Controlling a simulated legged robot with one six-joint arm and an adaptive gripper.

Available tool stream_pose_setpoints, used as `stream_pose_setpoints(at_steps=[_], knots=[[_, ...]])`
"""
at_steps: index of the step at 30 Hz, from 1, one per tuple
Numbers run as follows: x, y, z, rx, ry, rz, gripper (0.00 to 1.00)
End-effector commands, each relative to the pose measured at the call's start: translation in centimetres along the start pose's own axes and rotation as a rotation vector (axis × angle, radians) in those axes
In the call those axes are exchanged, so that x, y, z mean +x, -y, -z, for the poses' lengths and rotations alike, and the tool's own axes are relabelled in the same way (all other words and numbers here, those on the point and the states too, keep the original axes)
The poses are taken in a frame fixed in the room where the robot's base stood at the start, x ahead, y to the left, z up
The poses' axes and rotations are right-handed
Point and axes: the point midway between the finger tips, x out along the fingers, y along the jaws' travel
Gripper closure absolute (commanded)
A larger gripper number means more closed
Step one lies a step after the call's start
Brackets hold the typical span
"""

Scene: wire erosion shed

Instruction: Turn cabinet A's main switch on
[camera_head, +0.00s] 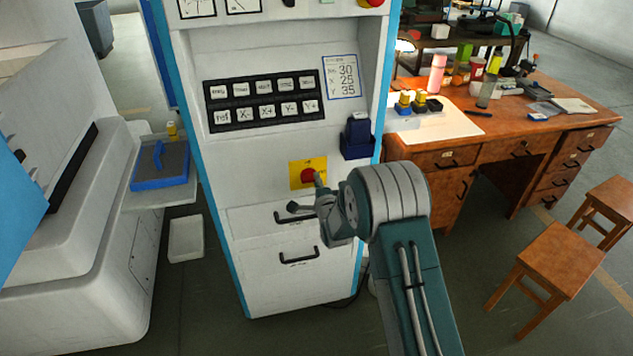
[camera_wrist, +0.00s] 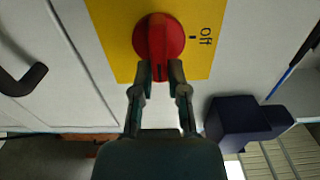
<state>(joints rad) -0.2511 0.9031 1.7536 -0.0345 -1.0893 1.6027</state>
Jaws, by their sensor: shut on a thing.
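The main switch is a round red rotary knob (camera_head: 308,175) on a yellow plate (camera_head: 296,165) on the front of the white cabinet (camera_head: 250,168). The knob also shows close up in the wrist view (camera_wrist: 150,28). Its raised bar points down that picture, toward my gripper, with a dark line at its end. A tick and the word "Off" (camera_wrist: 206,36) stand to the right of the knob, about a quarter turn from the bar's end. My gripper (camera_wrist: 159,74) is shut on the bar's end, one finger each side. The gripper covers part of the plate; I see no "On" label.
A dark blue box (camera_head: 357,137) juts from the cabinet right of the switch. Dark drawer handles (camera_head: 299,256) stick out below. A wooden desk (camera_head: 480,150) with several items and two stools stand right. A white machine (camera_head: 80,240) stands left.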

Motion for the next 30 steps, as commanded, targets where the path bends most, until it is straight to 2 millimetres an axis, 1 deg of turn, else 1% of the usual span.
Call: stream_pose_setpoints(at_steps=[1,8,9,10,11,23,26,30], knots=[[-0.1,-0.4,0.3,0.004,-0.007,-0.010,1.00],[-0.1,-0.5,0.4,0.003,-0.008,-0.011,1.00],[-0.1,-0.5,0.4,0.003,-0.008,-0.012,0.63],[-0.1,-0.5,0.4,0.003,-0.008,-0.011,0.50],[-0.1,-0.5,0.4,0.003,-0.008,-0.011,0.46],[-0.3,-0.1,0.0,0.000,-0.003,-0.004,0.46],[-1.3,-0.1,0.0,-0.001,-0.003,-0.005,0.46],[-3.7,-0.2,0.1,0.000,-0.003,-0.006,0.46]])
